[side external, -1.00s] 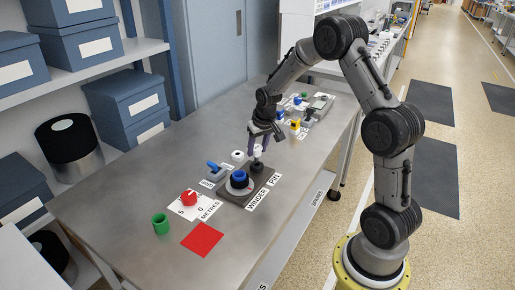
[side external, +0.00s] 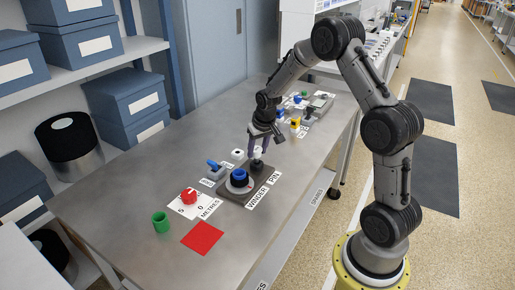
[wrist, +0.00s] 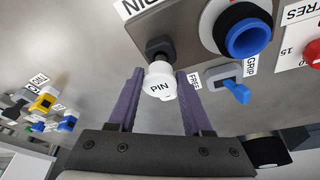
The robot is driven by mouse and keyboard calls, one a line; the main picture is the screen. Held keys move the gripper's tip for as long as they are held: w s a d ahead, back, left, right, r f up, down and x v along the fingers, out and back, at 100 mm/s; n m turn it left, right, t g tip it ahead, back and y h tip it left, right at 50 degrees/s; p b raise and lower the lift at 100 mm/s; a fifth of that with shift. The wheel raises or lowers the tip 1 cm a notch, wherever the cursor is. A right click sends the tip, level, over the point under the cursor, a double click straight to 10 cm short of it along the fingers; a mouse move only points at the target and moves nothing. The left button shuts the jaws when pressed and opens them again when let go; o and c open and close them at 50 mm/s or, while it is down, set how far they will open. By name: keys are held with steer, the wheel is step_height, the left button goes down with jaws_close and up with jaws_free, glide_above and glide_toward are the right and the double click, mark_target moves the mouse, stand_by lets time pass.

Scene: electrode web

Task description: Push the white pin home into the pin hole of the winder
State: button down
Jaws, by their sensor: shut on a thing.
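The white pin (wrist: 160,84), marked PIN, is between the two purple fingers of my gripper (wrist: 160,76) in the wrist view. The fingers are shut on it. Its far end meets a dark block (wrist: 159,47) on the winder plate; how deep it sits is hidden. In the side view my gripper (side external: 258,147) points down at the pin (side external: 258,153), over the back end of the winder's dark plate (side external: 232,197). The winder's blue hub (side external: 239,176) stands on the same plate, nearer the front.
A red METRES knob (side external: 188,195), green cup (side external: 161,222) and red square (side external: 202,238) lie towards the front. Small coloured parts (side external: 295,123) are at the back.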

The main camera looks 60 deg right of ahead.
steer(key=shift+f, duration=1.05)
steer(key=shift+c, duration=1.2)
jaws_free()
steer(key=v, duration=1.3)
steer(key=shift+r, duration=0.4)
